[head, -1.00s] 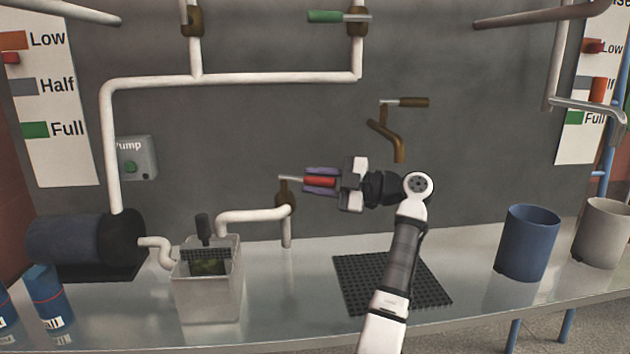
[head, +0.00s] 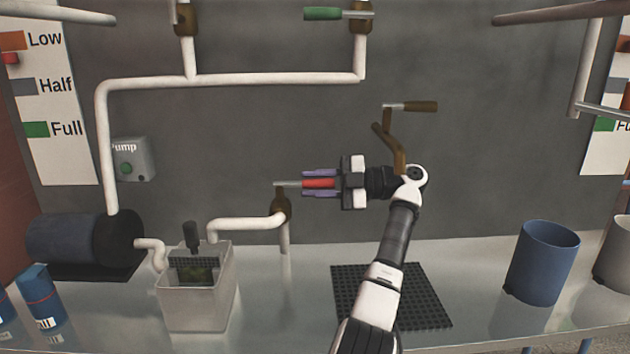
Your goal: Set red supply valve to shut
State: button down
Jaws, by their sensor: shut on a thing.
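The red supply valve has a brown body (head: 281,207) on a white pipe, left of centre in the head view. Its lever points right, roughly level, and ends in a red grip (head: 319,183). My gripper (head: 319,184) reaches in from the right, with one purple finger above the red grip and one below it. It is shut on the red grip, whose right end runs in toward the palm. The bare metal part of the lever shows between the fingertips and the valve body.
A green-handled valve (head: 323,14) is above, and a brown-handled tap (head: 397,153) is behind my wrist. A black mat (head: 345,290) and blue cup (head: 543,262) are at right.

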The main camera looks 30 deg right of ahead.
jog(key=shift+w+g, duration=0.1)
jog(key=shift+g, duration=0.2)
jog(key=c, duration=1.1)
grip_release()
jog(key=shift+w, duration=0.1)
jog(key=shift+d, duration=0.1)
